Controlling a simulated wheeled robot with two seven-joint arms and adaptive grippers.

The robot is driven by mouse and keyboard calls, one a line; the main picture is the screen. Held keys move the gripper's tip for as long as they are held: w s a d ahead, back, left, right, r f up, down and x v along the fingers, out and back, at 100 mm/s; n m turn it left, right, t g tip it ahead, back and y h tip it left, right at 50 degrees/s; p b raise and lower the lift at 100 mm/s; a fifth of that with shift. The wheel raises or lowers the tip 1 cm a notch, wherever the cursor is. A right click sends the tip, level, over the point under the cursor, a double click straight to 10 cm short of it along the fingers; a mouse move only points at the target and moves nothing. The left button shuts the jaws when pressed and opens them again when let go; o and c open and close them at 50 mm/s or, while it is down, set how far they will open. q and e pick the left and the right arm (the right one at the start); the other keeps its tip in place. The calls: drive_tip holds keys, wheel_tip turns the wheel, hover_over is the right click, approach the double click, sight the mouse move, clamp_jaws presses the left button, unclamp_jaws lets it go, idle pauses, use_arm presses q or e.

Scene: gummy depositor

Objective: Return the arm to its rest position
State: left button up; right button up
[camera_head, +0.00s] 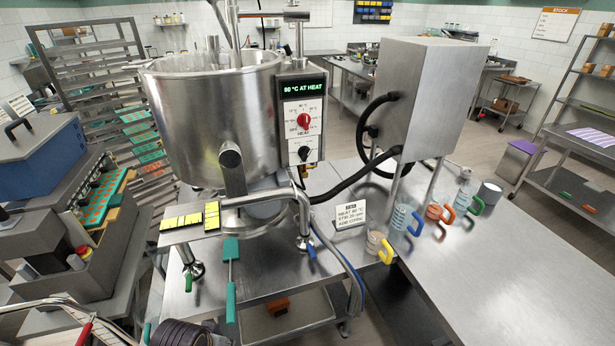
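The steel kettle (215,115) stands upright on the table at the left of centre. Its control box (303,118) has a lit display reading "90 °C AT HEAT", a red knob and a black knob. A dark ribbed part (180,333) shows at the bottom edge; I cannot tell what it is.
Jugs with coloured handles, including a yellow-handled jug (377,246), stand by a small sign (350,215). A steel cabinet (425,100) with black hoses stands behind. A teal-handled tool (231,280) lies in front of the kettle. The right table top (510,270) is clear.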

use_arm(q)
drive_tip(key=s+f+g+b, duration=0.1)
drive_tip(key=s+f, duration=0.1)
drive_tip(key=f, duration=1.5)
drive_tip(key=s+f+b, duration=0.1)
drive_tip(key=s+f, duration=0.1)
drive_tip(key=f, duration=1.4)
drive_tip(key=s+a+f+b, duration=0.1)
drive_tip(key=s+a+f, duration=0.1)
drive_tip(key=s+f, duration=0.8)
drive_tip(key=s+a+f+g, duration=0.1)
drive_tip(key=s+a+f, duration=0.1)
drive_tip(key=s+f, duration=0.8)
drive_tip(key=shift+s+f+b, duration=0.25)
drive_tip(key=shift+s+b, duration=0.15)
drive_tip(key=shift+s, duration=0.5)
